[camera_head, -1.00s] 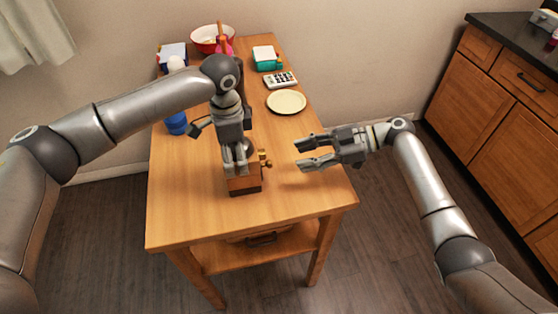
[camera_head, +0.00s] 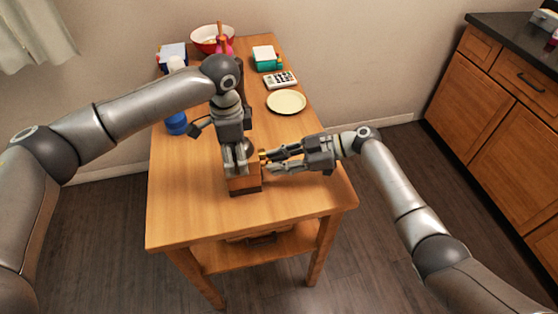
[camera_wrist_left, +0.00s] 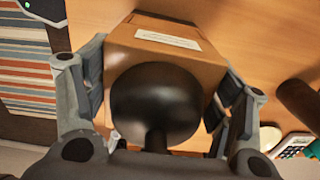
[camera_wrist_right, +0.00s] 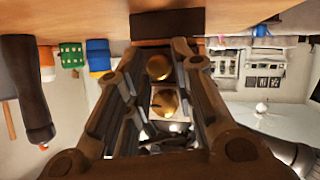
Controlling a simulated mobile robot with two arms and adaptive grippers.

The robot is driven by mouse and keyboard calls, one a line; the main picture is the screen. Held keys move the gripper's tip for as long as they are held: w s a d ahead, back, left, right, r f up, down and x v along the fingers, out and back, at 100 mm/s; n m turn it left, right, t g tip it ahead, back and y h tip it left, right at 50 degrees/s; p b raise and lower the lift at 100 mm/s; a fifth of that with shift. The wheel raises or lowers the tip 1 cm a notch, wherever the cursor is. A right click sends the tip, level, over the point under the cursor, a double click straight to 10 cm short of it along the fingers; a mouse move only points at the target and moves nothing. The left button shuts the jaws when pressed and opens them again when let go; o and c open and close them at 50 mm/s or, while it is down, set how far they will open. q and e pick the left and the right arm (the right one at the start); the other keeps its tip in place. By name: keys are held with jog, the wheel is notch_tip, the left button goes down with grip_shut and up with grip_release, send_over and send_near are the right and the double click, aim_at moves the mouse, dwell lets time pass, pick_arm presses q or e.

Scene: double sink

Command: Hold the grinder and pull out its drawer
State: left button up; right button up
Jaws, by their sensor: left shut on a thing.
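The grinder (camera_head: 245,185) is a small brown wooden box with a dark round top, upright near the table's front. My left gripper (camera_head: 236,171) is shut on it from above. In the left wrist view its fingers press both sides of the wooden body (camera_wrist_left: 150,50), around the black dome (camera_wrist_left: 157,103). Brass parts (camera_head: 263,156) stick out of the grinder's right side. My right gripper (camera_head: 268,162) is beside that side, fingers apart. In the right wrist view a brass knob (camera_wrist_right: 158,68) lies between its fingers. The drawer face is largely hidden.
The wooden table (camera_head: 200,220) is clear in front. Behind are a plate (camera_head: 286,102), a calculator (camera_head: 281,80), a green-and-white item (camera_head: 265,58), a red bowl (camera_head: 210,40) and a blue object (camera_head: 176,124). Cabinets (camera_head: 490,120) stand at the right.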

pick_arm(q)
jog(key=shift+s+f, duration=0.1)
jog(key=shift+f, duration=0.05)
pick_arm(e)
grip_shut()
jog(key=shift+d, duration=0.1)
jog(key=d, duration=0.2)
jog(key=w+d, duration=0.1)
jog(key=d, duration=0.1)
jog(key=o, duration=0.5)
grip_release()
jog(key=shift+o, duration=0.2)
jog(key=shift+d, duration=0.1)
jog(key=v, duration=1.2)
